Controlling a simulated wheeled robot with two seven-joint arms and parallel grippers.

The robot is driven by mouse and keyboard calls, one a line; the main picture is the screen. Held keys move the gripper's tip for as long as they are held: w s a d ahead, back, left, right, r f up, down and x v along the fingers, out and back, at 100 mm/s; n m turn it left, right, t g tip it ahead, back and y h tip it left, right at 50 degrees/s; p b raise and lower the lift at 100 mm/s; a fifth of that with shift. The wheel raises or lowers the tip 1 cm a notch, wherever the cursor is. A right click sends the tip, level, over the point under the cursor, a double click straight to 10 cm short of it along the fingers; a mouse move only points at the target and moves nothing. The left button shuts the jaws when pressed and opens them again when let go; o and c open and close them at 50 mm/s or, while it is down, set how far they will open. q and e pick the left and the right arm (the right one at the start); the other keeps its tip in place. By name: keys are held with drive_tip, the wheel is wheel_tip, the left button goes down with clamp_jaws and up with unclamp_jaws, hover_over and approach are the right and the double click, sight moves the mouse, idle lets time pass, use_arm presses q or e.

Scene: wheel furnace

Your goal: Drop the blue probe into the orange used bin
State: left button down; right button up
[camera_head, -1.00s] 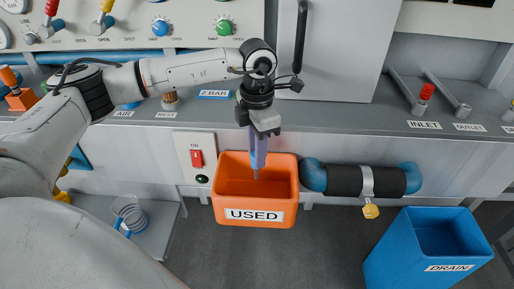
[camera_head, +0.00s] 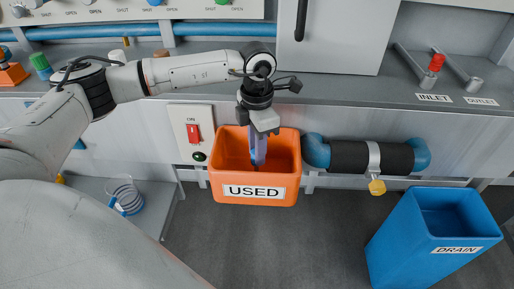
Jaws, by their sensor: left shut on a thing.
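The orange bin labelled USED (camera_head: 224,172) is mounted below the counter in the middle of the head view. My left gripper (camera_head: 260,134) points down over the bin. It is shut on the blue probe (camera_head: 257,153), which hangs roughly upright with its tip down inside the bin's opening as seen from here. The gripper's jaws partly hide the probe's upper part. I cannot tell how far the tip is above the bin floor. My right gripper is not in view.
A red switch (camera_head: 194,134) on a white panel is just left of the bin. A black-wrapped pipe with blue ends (camera_head: 347,155) runs to its right. A blue DRAIN bin (camera_head: 405,235) stands at lower right. The counter edge (camera_head: 340,103) is behind the arm.

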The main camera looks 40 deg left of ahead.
use_arm(q)
drive_tip(key=shift+f+b, duration=0.4)
drive_tip(key=shift+f, duration=0.2)
idle(0.3)
drive_tip(key=c, duration=1.4)
unclamp_jaws()
drive_tip(key=shift+c, duration=0.2)
wheel_tip(320, 180, up, 10)
drive_tip(key=shift+f+p, duration=0.1)
drive_tip(key=shift+p, duration=0.65)
drive_tip(key=shift+r, duration=0.35)
drive_tip(key=shift+s+f, duration=0.1)
